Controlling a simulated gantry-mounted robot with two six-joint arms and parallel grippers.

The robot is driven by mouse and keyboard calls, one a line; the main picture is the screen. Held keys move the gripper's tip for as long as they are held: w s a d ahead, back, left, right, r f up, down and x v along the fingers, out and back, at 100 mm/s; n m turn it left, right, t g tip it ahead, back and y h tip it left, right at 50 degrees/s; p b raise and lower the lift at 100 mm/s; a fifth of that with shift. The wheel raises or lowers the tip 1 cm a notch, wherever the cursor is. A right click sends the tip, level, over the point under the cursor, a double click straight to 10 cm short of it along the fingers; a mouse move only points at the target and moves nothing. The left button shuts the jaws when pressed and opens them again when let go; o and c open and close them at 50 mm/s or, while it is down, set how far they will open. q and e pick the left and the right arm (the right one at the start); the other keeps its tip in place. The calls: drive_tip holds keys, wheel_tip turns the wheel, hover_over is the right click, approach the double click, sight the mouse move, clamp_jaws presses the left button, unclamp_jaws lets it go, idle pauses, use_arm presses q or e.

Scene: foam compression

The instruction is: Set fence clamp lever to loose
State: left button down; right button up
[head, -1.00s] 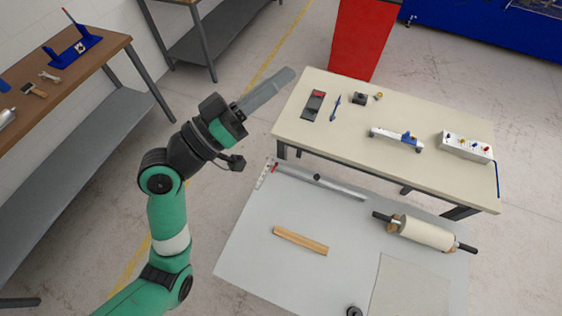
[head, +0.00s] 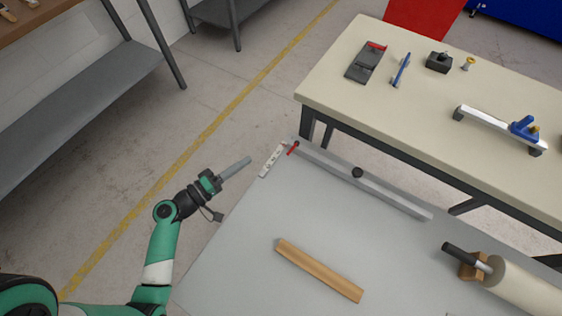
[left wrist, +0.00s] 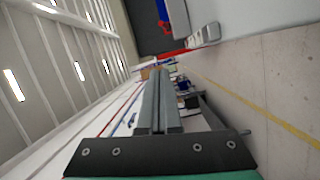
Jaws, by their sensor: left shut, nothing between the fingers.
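The fence clamp lever (head: 292,148) is a small red handle at the left end of a long grey fence rail (head: 375,189). A white marked plate (head: 271,161) lies beside the lever, at the edge of the grey table. My left gripper (head: 248,160) is shut and empty, its fingers pointing up and right toward the plate and lever, apart from both. In the left wrist view the shut grey fingers (left wrist: 158,95) fill the middle; a red part and a whitish block show beyond them. The lever's exact setting is too small to read. My right gripper is not in view.
A wooden strip (head: 319,270) lies on the grey table (head: 235,240), and a white roll (head: 520,287) lies at the right. Behind is a cream workbench (head: 420,117) with tools. The floor left of the table is clear.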

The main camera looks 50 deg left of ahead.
use_arm(q)
drive_tip(key=f, duration=0.1)
drive_tip(key=b, duration=0.2)
approach(293, 149)
drive_tip(key=w+a, duration=0.5)
drive_tip(key=d, duration=0.3)
drive_tip(key=shift+w, duration=0.4)
drive_tip(key=shift+d, duration=0.4)
drive_tip(key=shift+w, duration=0.1)
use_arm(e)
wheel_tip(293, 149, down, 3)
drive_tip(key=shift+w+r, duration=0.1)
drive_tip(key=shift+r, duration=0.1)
use_arm(q)
drive_tip(key=shift+a+y, duration=0.15)
drive_tip(key=shift+y, duration=0.25)
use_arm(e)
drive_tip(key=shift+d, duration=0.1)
